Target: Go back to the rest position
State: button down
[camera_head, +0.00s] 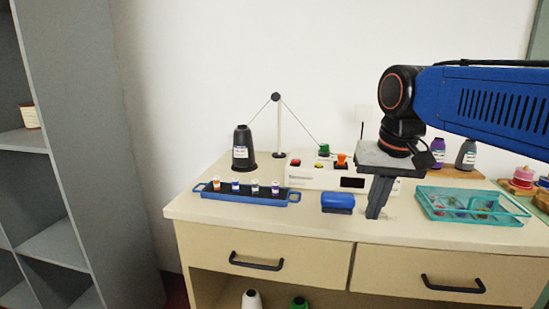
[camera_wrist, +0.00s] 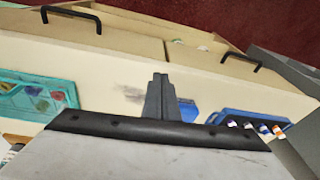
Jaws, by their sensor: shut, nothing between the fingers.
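My gripper (camera_head: 375,211) hangs pointing down over the front part of the counter, between a blue box-like block (camera_head: 338,202) and a teal tray (camera_head: 429,208). Its fingers are together with nothing between them. In the wrist view the shut fingers (camera_wrist: 159,80) point toward the counter's front edge, with part of the blue block (camera_wrist: 188,110) just beside them. I cannot tell whether the fingertips touch the counter. The blue arm reaches in from the right in the head view.
A blue rack (camera_head: 246,198) of small bottles, a dark cone (camera_head: 243,150) and a white device (camera_head: 307,172) with colored buttons stand left and behind. Purple (camera_head: 437,152) and grey (camera_head: 466,155) bottles stand behind the teal tray. A grey shelf (camera_head: 85,150) is at far left.

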jog(key=s+d+f+t, duration=0.1)
jog(key=s+d+f, duration=0.2)
jog(key=s+f, duration=0.4)
jog(key=s+d+f+n+t, duration=0.1)
jog(key=s+d+f, duration=0.3)
jog(key=s+f, duration=0.3)
notch_tip(320, 180, down, 4)
jog(key=shift+d+r, duration=0.2)
jog(key=shift+d, duration=0.1)
